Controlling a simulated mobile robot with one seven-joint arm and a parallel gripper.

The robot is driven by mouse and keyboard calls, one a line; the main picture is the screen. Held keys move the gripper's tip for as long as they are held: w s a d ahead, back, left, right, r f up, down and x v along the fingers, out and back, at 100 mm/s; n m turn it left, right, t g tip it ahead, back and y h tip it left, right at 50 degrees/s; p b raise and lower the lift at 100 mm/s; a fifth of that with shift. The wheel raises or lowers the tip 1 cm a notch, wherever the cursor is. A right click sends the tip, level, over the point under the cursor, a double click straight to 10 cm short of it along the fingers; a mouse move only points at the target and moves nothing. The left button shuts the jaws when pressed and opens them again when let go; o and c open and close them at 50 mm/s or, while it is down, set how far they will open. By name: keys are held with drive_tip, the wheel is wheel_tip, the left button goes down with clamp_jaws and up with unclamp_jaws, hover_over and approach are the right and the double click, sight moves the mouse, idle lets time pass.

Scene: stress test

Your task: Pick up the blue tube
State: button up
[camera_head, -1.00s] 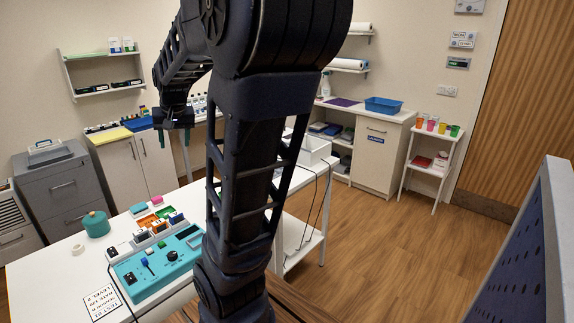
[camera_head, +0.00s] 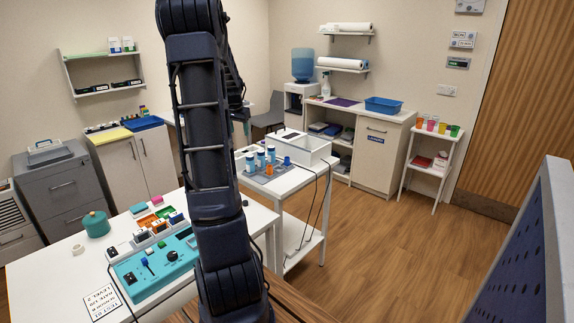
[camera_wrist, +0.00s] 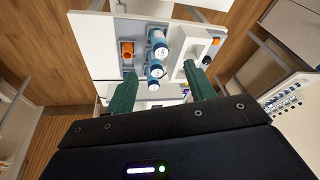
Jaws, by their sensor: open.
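Several blue tubes with pale tops stand on a grey holder (camera_head: 262,178) on the white side table. One blue tube (camera_head: 261,160) shows in the middle of the group in the head view. From above, the wrist view shows blue tubes in a row, one of them (camera_wrist: 155,70) appearing between my fingertips. My gripper (camera_wrist: 160,70) is open, with dark green fingers either side of that row in the picture. It looks empty and above the table; the exact height is unclear. In the head view the gripper is mostly hidden behind my arm.
An orange piece (camera_head: 287,161) stands beside the tubes; it also shows in the wrist view (camera_wrist: 127,50). A white open box (camera_head: 305,150) sits behind them. A teal control panel (camera_head: 155,265) and a green pot (camera_head: 96,224) are on the near white table.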

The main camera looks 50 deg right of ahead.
drive_tip(key=d+f+m+g, duration=0.15)
drive_tip(key=d+f, duration=0.35)
drive_tip(key=d, duration=0.6)
drive_tip(key=m+h, duration=0.2)
drive_tip(key=m, duration=0.1)
approach(287, 158)
drive_tip(key=f, duration=0.1)
drive_tip(key=d+f, duration=0.1)
drive_tip(key=f, duration=0.1)
drive_tip(key=shift+s+d+f+g, duration=0.1)
drive_tip(key=shift+d+g, duration=0.15)
drive_tip(key=shift+g, duration=0.1)
drive_tip(key=shift+a+x, duration=0.15)
drive_tip(key=shift+x, duration=1.25)
drive_tip(key=shift+a+x, duration=0.15)
drive_tip(key=shift+x, duration=1.2)
drive_tip(key=shift+f, duration=0.1)
drive_tip(key=c, duration=1)
